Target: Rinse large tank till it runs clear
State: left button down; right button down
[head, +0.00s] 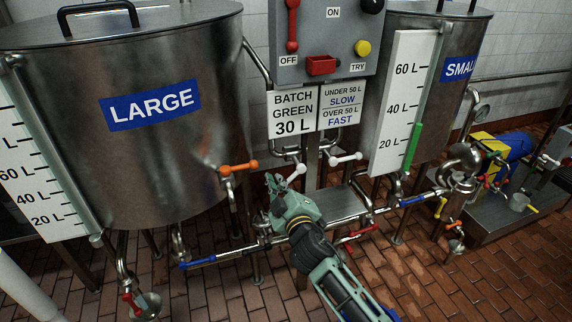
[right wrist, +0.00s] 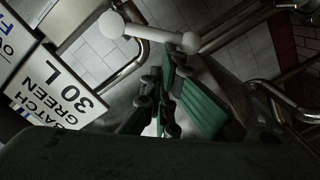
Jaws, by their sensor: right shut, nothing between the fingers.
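The large steel tank (head: 130,165) stands at the left with a blue LARGE label. Its scale shows no coloured column in the sight tube (head: 60,160). An orange-handled valve (head: 238,167) sits at its lower right side, and a red-handled valve (head: 131,302) sits on its left outlet. My right gripper (head: 273,183) is shut and empty, beside the left white valve handle (head: 298,172). In the right wrist view the fingers (right wrist: 160,100) are close to a white handle (right wrist: 150,35); contact cannot be told. My left gripper is not in view.
The small tank (head: 440,100) at the right has a green level column (head: 412,147). The control box (head: 322,42) hangs above a BATCH GREEN 30 L sign (head: 292,113).

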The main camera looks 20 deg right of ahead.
jog(key=shift+d+f, duration=0.1)
jog(key=s, duration=1.2)
jog(key=shift+r, duration=0.25)
jog(key=shift+f, duration=0.1)
